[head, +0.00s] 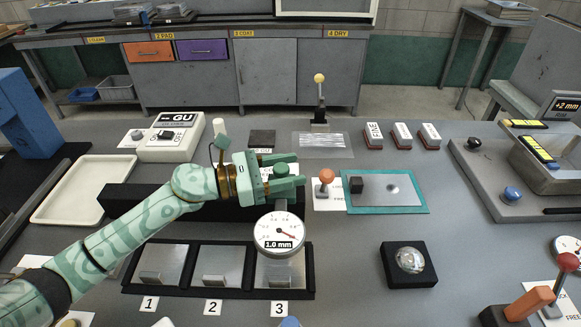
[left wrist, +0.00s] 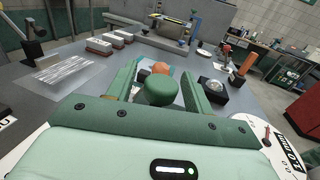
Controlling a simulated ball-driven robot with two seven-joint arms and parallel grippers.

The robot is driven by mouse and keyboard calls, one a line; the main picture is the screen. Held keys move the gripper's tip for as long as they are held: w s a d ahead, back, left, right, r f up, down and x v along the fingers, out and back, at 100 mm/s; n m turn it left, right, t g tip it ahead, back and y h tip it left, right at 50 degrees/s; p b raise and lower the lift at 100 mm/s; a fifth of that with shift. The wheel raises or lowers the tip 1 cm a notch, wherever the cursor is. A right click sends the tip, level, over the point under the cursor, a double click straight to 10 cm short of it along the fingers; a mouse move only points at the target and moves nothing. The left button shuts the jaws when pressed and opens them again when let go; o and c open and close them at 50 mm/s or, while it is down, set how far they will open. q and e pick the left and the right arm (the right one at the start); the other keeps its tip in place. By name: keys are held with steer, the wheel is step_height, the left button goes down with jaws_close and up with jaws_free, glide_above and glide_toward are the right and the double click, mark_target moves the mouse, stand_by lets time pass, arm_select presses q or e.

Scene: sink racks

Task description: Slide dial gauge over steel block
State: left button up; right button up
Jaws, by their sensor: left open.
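A round white dial gauge (head: 279,233) reading 1.0 mm stands in front of a long black bar (head: 145,199), at the bar's right part. It is in line with slot 3 of a black rack (head: 308,262) and overlaps that slot's back part. A steel piece (head: 280,273) shows in slot 3 below the dial. My left gripper (head: 300,172) is open, with its fingers either side of a green knob (head: 282,169) behind the dial. The left wrist view shows the knob (left wrist: 160,90) between the fingers; contact cannot be told. My right gripper is not in view.
Steel pieces also lie in slots 1 (head: 163,263) and 2 (head: 217,264). To the right stand an orange-topped lever (head: 326,178), a teal-edged plate (head: 420,207) and a black block with a silver dome (head: 410,260). A cream tray (head: 50,209) lies at left.

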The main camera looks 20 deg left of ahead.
arm_select(q)
steer(key=shift+w+d, duration=0.2)
steer(key=shift+d, duration=0.15)
